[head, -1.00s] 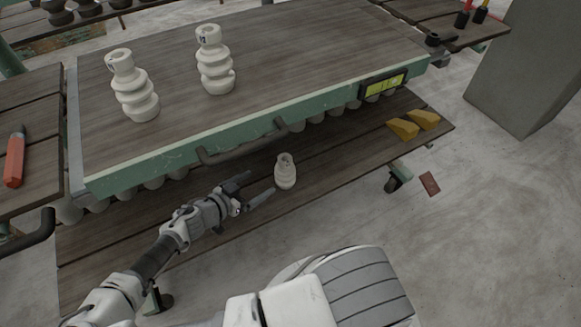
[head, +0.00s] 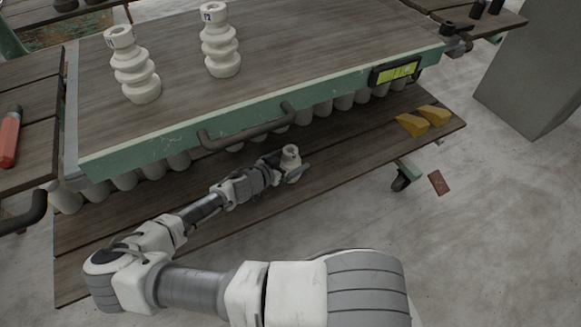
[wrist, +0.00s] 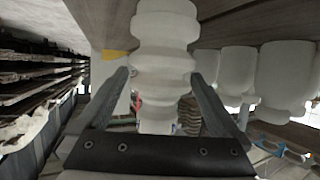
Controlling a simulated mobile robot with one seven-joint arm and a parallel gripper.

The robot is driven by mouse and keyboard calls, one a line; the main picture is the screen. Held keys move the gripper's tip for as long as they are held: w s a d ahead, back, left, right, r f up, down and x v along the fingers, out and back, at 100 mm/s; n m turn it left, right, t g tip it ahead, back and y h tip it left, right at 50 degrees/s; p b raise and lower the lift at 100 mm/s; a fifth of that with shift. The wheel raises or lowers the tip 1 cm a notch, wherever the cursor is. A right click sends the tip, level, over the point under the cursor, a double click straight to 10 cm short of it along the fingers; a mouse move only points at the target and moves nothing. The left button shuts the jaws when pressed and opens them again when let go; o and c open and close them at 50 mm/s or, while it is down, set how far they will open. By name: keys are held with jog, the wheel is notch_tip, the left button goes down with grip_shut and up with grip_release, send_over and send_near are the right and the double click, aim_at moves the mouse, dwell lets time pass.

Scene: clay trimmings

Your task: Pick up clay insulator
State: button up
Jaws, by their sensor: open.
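A small white clay insulator (head: 290,158) stands on the lower wooden shelf, below the front edge of the table. My gripper (head: 291,172) is at this insulator. In the wrist view the ribbed white insulator (wrist: 163,60) fills the middle, between the two fingers of my gripper (wrist: 163,82). The fingers are open, one on each side of it. Whether either finger touches it I cannot tell. Two larger white insulators stand upright on the table top, one at the left (head: 133,68) and one to its right (head: 219,42).
The table's green front edge (head: 330,97) with a dark handle (head: 247,131) overhangs the lower shelf (head: 340,160). Yellow wedges (head: 412,124) lie at the shelf's right end.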

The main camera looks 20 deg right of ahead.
jog(key=shift+x, duration=1.45)
grip_shut()
